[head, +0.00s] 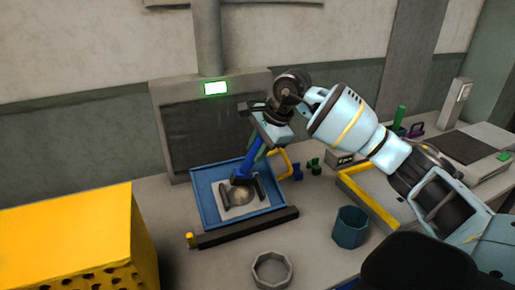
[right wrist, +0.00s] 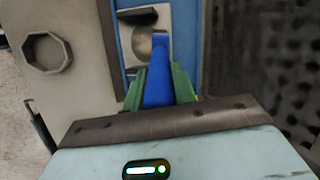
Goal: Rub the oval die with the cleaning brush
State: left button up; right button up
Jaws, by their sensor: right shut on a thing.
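The right gripper (head: 256,150) is shut on the blue handle of the cleaning brush (head: 247,164) and holds it tilted, head down. In the right wrist view, the green fingers (right wrist: 159,84) press the blue brush (right wrist: 158,68) from both sides. The die (head: 253,208) is a pale grey plate with a rounded tan centre, lying in a blue tray (head: 204,201). The brush head is over the back part of the die and hides some of it; I cannot tell whether they touch. The die also shows in the right wrist view (right wrist: 129,28). My left gripper is out of view.
A dark bar (head: 245,229) lies along the tray's front. A grey octagonal ring (head: 258,273) and a teal cup (head: 351,232) stand in front. A yellow box (head: 70,235) fills the left. A dark panel (head: 205,126) stands behind the tray. A yellow-edged tray (head: 366,203) is at right.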

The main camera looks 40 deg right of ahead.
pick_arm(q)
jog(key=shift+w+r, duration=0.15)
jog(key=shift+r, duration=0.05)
pick_arm(e)
jog(key=shift+s+a+f, duration=0.2)
jog(key=shift+s+f, duration=0.3)
jog(key=shift+s, duration=0.3)
jog(key=shift+s+a+f, duration=0.15)
jog(key=shift+s+f, duration=0.35)
jog(key=shift+s, duration=0.3)
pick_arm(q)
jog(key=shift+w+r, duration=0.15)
pick_arm(e)
jog(key=shift+s+a+f, duration=0.2)
jog(key=shift+s+f, duration=0.25)
jog(key=shift+s, duration=0.4)
jog(key=shift+s+a+f, duration=0.2)
jog(key=shift+s+f, duration=0.2)
jog(key=shift+s, duration=0.4)
jog(key=shift+r, duration=0.1)
